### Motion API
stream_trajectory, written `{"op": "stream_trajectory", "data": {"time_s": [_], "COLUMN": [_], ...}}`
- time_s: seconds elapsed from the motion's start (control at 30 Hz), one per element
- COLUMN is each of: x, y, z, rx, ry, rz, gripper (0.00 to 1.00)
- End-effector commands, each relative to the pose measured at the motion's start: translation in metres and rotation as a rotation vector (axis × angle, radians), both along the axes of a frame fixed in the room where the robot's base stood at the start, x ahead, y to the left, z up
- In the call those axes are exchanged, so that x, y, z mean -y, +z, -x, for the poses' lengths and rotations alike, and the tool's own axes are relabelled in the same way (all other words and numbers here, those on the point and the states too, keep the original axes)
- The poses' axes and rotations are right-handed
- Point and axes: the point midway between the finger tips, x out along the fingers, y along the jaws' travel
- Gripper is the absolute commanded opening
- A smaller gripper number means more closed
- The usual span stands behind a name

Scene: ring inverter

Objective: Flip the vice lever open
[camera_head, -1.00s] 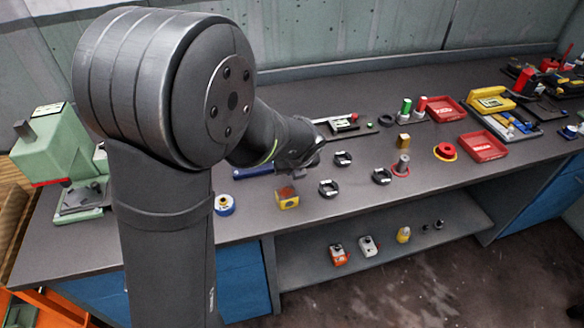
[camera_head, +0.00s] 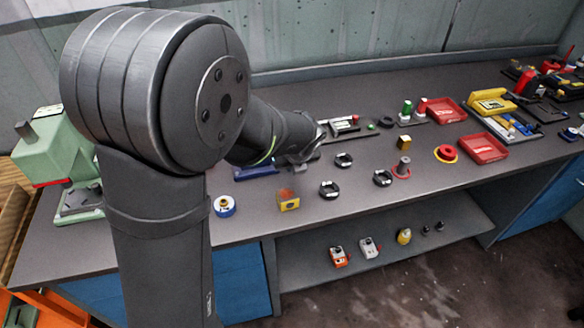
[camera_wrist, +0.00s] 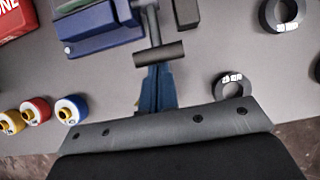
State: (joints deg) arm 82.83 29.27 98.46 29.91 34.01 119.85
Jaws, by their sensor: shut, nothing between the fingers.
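The blue vice (camera_wrist: 100,27) is at the upper left of the wrist view. A grey metal rod with a dark crossbar (camera_wrist: 158,55) stands out beside it, and looks like its lever. In the head view only a blue strip of the vice (camera_head: 256,170) shows beneath my arm. My gripper (camera_head: 302,158) is shut and empty, low over the bench close to the vice.
Black rings (camera_head: 329,189) lie on the bench to the right of the vice. A yellow block (camera_head: 288,201) and a blue-and-white roll (camera_head: 224,206) are near the front edge. A green machine (camera_head: 50,145) stands at left. Red trays (camera_head: 483,148) are farther right.

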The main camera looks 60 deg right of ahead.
Motion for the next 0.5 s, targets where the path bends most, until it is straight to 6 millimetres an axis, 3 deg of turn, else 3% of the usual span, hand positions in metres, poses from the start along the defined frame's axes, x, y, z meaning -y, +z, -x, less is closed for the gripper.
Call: {"op": "stream_trajectory", "data": {"time_s": [0.5], "x": [0.021], "y": [0.038], "z": [-0.021], "rx": [0.0], "ry": [0.002], "rz": [0.003], "gripper": [0.0]}}
